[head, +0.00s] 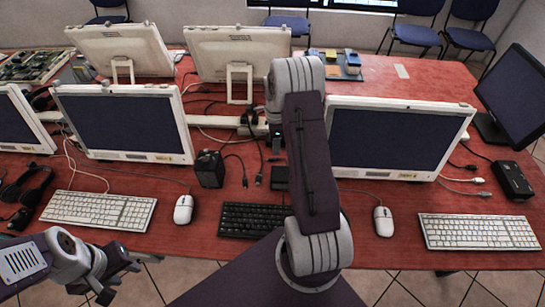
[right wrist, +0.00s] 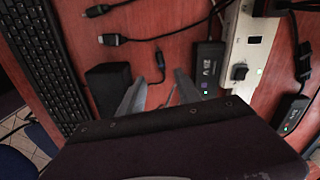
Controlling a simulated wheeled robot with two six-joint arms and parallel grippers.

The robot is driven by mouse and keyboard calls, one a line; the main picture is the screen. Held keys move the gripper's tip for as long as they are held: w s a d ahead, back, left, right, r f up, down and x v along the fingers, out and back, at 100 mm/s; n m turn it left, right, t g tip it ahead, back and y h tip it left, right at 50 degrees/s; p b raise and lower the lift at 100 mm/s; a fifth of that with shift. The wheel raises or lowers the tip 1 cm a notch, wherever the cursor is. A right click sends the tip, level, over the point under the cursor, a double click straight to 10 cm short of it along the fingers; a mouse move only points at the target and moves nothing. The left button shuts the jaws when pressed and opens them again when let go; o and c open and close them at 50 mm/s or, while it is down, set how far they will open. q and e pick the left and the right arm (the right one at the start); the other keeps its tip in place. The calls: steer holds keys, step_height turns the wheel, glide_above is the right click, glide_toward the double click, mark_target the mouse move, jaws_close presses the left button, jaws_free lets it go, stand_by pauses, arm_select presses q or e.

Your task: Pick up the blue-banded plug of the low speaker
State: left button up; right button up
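The plug with a thin blue band (right wrist: 160,67) lies on the red table in the right wrist view, with its cable running up and away. It is small in the head view (head: 272,159). A low dark box (head: 280,178), possibly the low speaker, sits beside my right arm; it also shows in the right wrist view (right wrist: 108,85). I cannot trace the cable to it. My right gripper (right wrist: 158,94) is open and empty, its fingers either side of the plug's line, the plug just beyond them. In the head view my arm hides it. My left gripper (head: 119,279) is open and empty at the front left.
Two other cable ends (right wrist: 115,40) lie near the plug. A black cube speaker (head: 209,168), keyboard (head: 240,219) and monitor (head: 390,140) stand around the arm.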

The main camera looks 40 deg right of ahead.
mark_target(275, 158)
steer(key=f, duration=0.3)
steer(key=shift+w+d+f, duration=0.2)
steer(key=shift+w+d, duration=0.05)
steer(key=shift+w, duration=0.05)
steer(key=f, duration=0.3)
steer(key=shift+s+a+f, duration=0.25)
steer(key=shift+a+f, duration=0.05)
steer(key=shift+f, duration=0.1)
steer(key=shift+w+d+f, duration=0.1)
steer(key=shift+w+f, duration=0.05)
steer(key=shift+f, duration=0.25)
steer(key=shift+r, duration=0.1)
jaws_close()
